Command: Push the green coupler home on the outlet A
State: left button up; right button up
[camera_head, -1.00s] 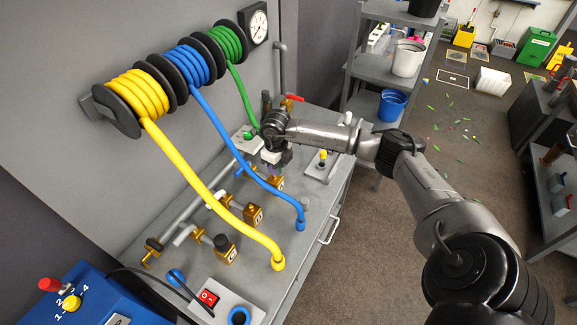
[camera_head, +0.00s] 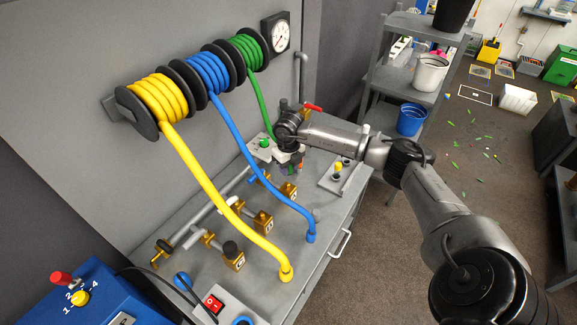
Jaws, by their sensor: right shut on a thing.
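The green hose (camera_head: 262,105) runs down from its reel to my right gripper (camera_head: 290,166), which is shut at its lower end over the back of the bench. The green coupler is mostly hidden by the gripper and wrist. Just below the gripper stands a brass outlet block (camera_head: 288,192). Two more brass outlets, a middle one (camera_head: 263,222) and a near one (camera_head: 234,257), stand in a row towards the front. Their letters are too small to read, so I cannot tell which is outlet A. Whether the coupler touches an outlet is hidden. My left gripper is not in view.
The blue hose (camera_head: 240,140) and yellow hose (camera_head: 215,190) hang across the bench, their ends near its right edge. A red-handled valve (camera_head: 312,107) is behind my wrist. A plate with a yellow knob (camera_head: 338,168) lies to the right. A shelf (camera_head: 395,75) stands beyond the bench.

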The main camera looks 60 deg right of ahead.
aim_at(289, 184)
jog(key=shift+f+b, duration=0.45)
jog(key=shift+f, duration=0.4)
jog(key=shift+f+b, duration=0.75)
jog(key=shift+f, duration=0.9)
jog(key=shift+f+b, duration=0.45)
jog(key=shift+f, duration=0.05)
jog(key=shift+f+b, duration=0.4)
jog(key=shift+f, duration=0.3)
jog(key=shift+f+b, duration=0.3)
jog(key=shift+f, duration=0.2)
